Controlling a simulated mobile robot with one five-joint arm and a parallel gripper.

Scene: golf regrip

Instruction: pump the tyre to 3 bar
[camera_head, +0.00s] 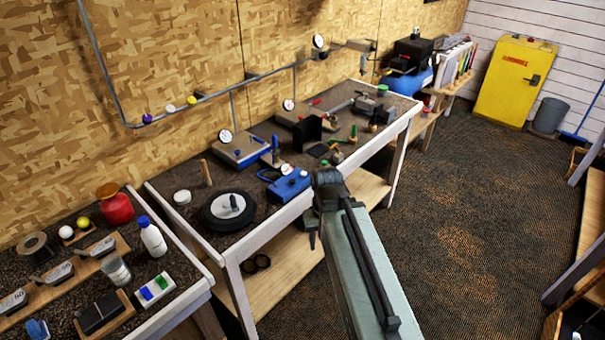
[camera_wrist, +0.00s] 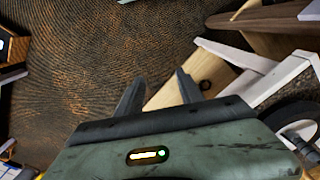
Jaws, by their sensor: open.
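The tyre (camera_head: 229,209), black with a light hub, lies flat on the near end of the workbench in the head view. Part of what looks like it shows at the right edge of the wrist view (camera_wrist: 289,116). A blue device (camera_head: 288,183) with a round dial (camera_head: 286,169) sits right of the tyre near the bench's front edge; the dial is too small to read. My gripper (camera_wrist: 158,86) is open and empty, pointing down over the floor and lower shelf. In the head view my arm hides part of the bench front.
Gauges and a grey pipe (camera_head: 107,70) run along the wall. A blue tank (camera_head: 407,82) stands on a far bench. Small tools cover the workbench's far end. The carpeted floor (camera_head: 455,190) at right is clear.

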